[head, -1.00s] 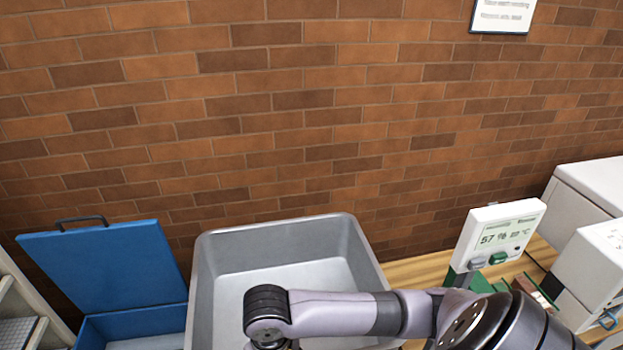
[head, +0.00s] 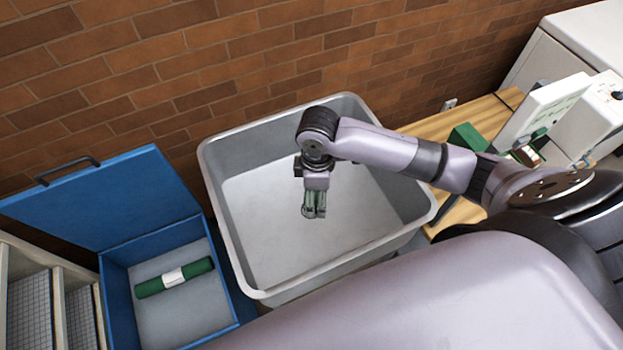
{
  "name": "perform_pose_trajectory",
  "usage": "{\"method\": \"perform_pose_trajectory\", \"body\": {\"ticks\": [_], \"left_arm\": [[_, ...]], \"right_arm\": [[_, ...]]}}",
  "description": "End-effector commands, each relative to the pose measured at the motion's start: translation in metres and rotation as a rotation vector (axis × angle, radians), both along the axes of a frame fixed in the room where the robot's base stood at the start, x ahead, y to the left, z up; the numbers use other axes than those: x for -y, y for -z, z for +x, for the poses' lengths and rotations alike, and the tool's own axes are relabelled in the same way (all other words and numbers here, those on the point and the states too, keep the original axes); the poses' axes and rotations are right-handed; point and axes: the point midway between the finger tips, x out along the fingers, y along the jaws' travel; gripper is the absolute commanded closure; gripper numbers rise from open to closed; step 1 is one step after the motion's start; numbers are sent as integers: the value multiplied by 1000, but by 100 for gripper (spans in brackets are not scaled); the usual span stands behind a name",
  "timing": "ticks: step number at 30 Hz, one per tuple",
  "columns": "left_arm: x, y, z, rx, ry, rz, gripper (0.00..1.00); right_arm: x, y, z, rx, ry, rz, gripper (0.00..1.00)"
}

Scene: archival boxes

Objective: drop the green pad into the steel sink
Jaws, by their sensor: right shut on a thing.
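The steel sink (head: 290,265) is a deep grey basin with a rounded rim, in the middle of the head view. My right gripper (head: 314,213) points down over the sink's opening, above the pale floor of the basin. It is shut on the green pad (head: 315,200), of which only small green parts show between and around the fingers. The pad's full shape is hidden by the gripper. My left gripper is not in view.
Left of the sink is an open blue box (head: 222,285) holding a green roll (head: 175,278) with a white band. Pale shelving (head: 58,300) stands farther left. Right of the sink are a wooden top (head: 470,118), a green block (head: 467,137) and a white display unit (head: 540,108).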

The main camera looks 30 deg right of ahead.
Motion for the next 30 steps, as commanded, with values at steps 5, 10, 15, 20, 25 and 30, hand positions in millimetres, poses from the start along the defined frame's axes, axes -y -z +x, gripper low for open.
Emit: {"method": "perform_pose_trajectory", "body": {"ticks": [5, 10, 15, 20, 25, 30], "left_arm": [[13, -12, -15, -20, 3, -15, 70], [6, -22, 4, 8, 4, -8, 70], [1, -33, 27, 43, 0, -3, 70], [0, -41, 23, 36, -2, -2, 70], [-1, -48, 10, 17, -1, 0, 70], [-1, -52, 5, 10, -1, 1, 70]], "right_arm": [[4, -5, 18, 2, -286, 6, 59], [10, -8, 35, 4, -561, 9, 59], [17, -11, 51, 7, -834, 11, 59], [24, -14, 67, 11, -1090, 12, 59], [32, -18, 82, 17, -1344, 10, 59], [37, -20, 93, 21, -1528, 8, 59]]}}
